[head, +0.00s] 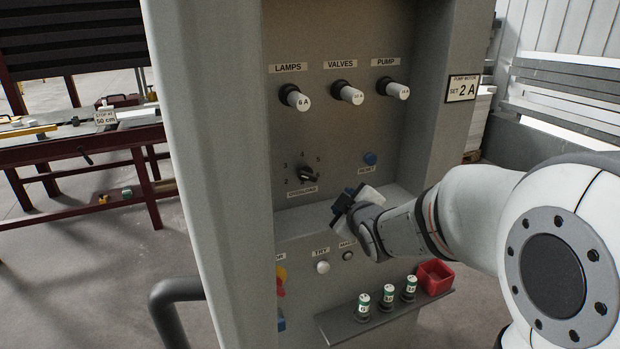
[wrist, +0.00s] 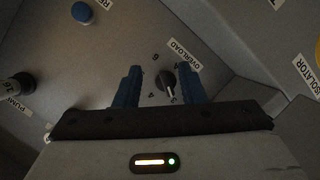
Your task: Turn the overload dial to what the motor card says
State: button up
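The black overload dial (head: 310,175) sits on the grey panel above its label, with numbers 2 to 5 around it. In the wrist view the dial (wrist: 167,82) shows between my fingers, and its pale mark appears to point toward the 3. The motor card (head: 462,88) on the right side of the cabinet reads "PUMP MOTOR SET 2 A". My gripper (head: 346,201) is to the lower right of the dial in the head view. In the wrist view my gripper (wrist: 161,86) has its blue fingers apart, with nothing held. The 2 is hidden in the wrist view.
A blue reset button (head: 370,158) is right of the dial. White fuse holders, including the pump's (head: 398,91), stick out above. Below are a white button (head: 322,267), a shelf (head: 385,318) with several green-and-white fuses, and a red bin (head: 435,277). A cabinet wall (head: 205,150) stands left.

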aim_at(311, 179)
jog(key=w+a+n+y, duration=0.1)
jog(key=w+a, duration=0.1)
jog(key=w, duration=0.1)
jog(key=w+a+n+t+y, duration=0.1)
jog(key=w+a+n, duration=0.1)
jog(key=w+a, duration=0.1)
jog(key=w+a+n+t+y, duration=0.1)
jog(key=w+a+y, duration=0.1)
jog(key=w, duration=0.2)
jog(key=shift+w+a+r+n, duration=0.15)
jog(key=shift+a+r+n, duration=0.15)
jog(key=shift+a+r, duration=0.1)
grip_shut()
jog(key=shift+d, duration=0.25)
jog(key=shift+a, duration=0.15)
jog(key=shift+f+b, duration=0.1)
jog(key=shift+b, duration=0.55)
